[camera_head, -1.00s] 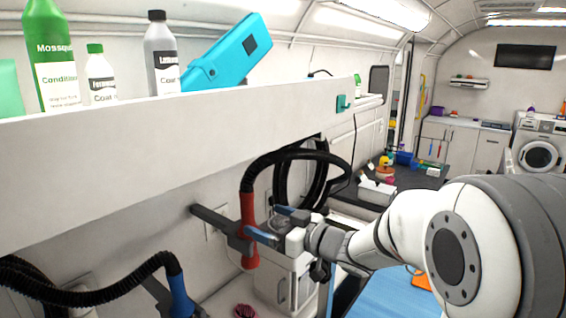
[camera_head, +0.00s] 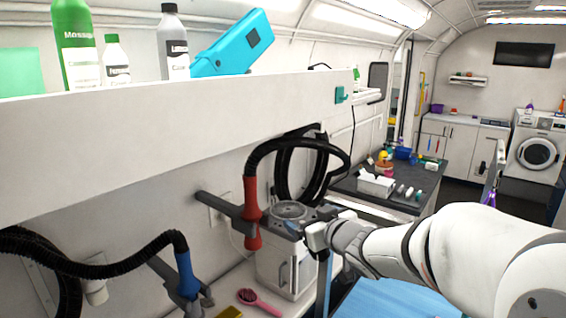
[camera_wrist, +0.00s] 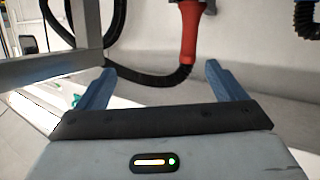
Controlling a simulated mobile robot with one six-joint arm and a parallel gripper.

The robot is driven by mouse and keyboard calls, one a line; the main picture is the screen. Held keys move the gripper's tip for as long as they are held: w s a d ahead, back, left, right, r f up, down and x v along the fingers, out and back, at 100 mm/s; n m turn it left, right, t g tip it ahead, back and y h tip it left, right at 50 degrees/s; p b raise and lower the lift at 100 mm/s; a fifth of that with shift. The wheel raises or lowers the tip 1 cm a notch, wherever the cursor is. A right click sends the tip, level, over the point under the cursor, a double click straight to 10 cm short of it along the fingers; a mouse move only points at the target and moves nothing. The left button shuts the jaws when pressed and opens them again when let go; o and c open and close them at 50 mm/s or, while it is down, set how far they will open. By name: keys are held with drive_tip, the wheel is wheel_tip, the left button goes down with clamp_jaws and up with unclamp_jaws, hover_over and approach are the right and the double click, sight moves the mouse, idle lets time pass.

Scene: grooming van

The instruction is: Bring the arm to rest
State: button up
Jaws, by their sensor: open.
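My gripper (camera_wrist: 160,88) is open in the wrist view, its two blue fingers wide apart with nothing between them. In the head view my white arm reaches in from the lower right, and my gripper (camera_head: 300,228) is near the red dryer nozzle, partly hidden by the wrist. The red nozzle (camera_head: 251,212) on its black hose hangs in a grey wall holder (camera_head: 222,208). In the wrist view the red nozzle (camera_wrist: 190,35) is beyond the fingers, apart from them.
A blue nozzle (camera_head: 186,276) hangs at the lower left. Bottles and a cyan device (camera_head: 232,45) stand on the shelf (camera_head: 150,135) above. A white cabinet (camera_head: 282,268) is below my gripper. A dark counter (camera_head: 345,183) with a white box (camera_head: 376,185) lies beyond. A pink brush (camera_head: 258,300) lies low.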

drive_tip(key=s+d+f+m+g+h+b, duration=0.3)
drive_tip(key=s+d+f+m+h, duration=0.2)
drive_tip(key=s+d+f+h, duration=0.35)
drive_tip(key=s+f+g+y+b, duration=0.1)
drive_tip(key=s+f+g, duration=0.2)
drive_tip(key=s, duration=0.6)
drive_tip(key=s+f+m+g+y, duration=0.1)
drive_tip(key=s+f+g, duration=0.2)
drive_tip(key=s, duration=0.6)
drive_tip(key=shift+s+g+b, duration=0.4)
drive_tip(key=shift+g, duration=0.4)
